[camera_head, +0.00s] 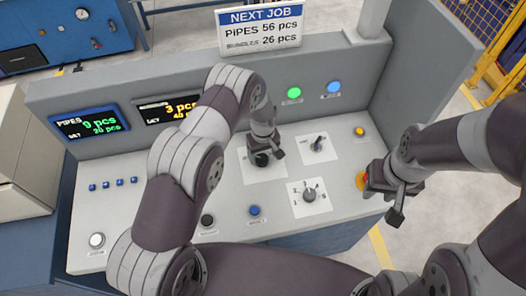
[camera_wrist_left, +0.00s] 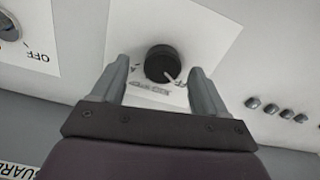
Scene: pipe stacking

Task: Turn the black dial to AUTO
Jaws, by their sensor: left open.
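The black dial (camera_head: 261,159) sits on a white label plate on the grey console, partly hidden by my left gripper. In the left wrist view the round black dial (camera_wrist_left: 160,62) has a white pointer mark towards the lower right, near partly hidden label letters. My left gripper (camera_head: 264,155) is over the dial. In the left wrist view its open fingers (camera_wrist_left: 158,70) stand one on each side of the dial, with gaps visible. My right gripper (camera_head: 384,202) is at the console's right edge, away from the dial; whether its jaws are open is unclear.
A lever switch (camera_head: 318,143) and a selector knob (camera_head: 309,194) sit on plates right of the dial. Blue (camera_head: 254,211) and black (camera_head: 207,220) buttons are nearer the front. Another knob (camera_wrist_left: 8,28) shows beside an OFF label. A red-orange button (camera_head: 361,180) is beside my right gripper.

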